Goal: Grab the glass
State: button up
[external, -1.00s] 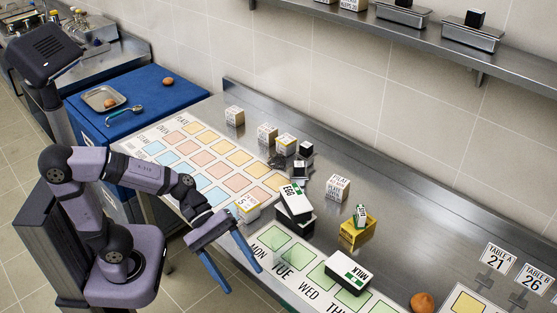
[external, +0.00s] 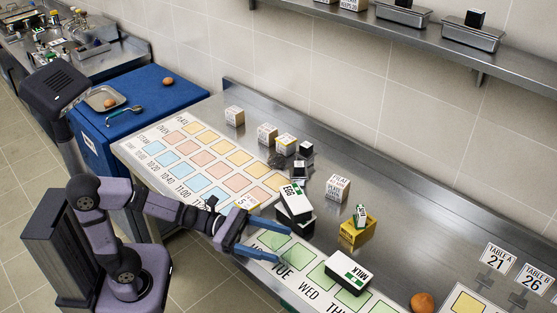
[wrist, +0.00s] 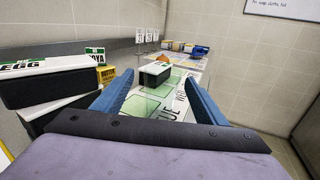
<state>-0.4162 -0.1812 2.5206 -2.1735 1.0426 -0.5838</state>
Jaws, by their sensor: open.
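I cannot make out a glass in either view. My gripper (external: 284,244) is open and empty over the near edge of the weekday mat (external: 312,267). Its blue fingers point right along the counter, and they show in the wrist view (wrist: 158,84) with a gap between them. A black and white MILK box (external: 348,273) lies ahead of the fingertips, apart from them; it also shows in the wrist view (wrist: 155,73). Stacked black and white EGG boxes (external: 294,202) lie beside the fingers on the far side, and fill the left of the wrist view (wrist: 50,88).
A yellow box (external: 357,234) with a small green and white pack on it stands beyond the MILK box. A FILM cube (external: 337,188) and several small cubes stand farther back. A round orange-brown item (external: 422,302) lies at right. The wall shelf (external: 400,35) is high above.

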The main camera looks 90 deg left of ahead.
jog(key=shift+x, duration=3.4)
jog(key=shift+d+f, duration=0.1)
jog(key=shift+f, duration=0.05)
jog(key=c, duration=1.2)
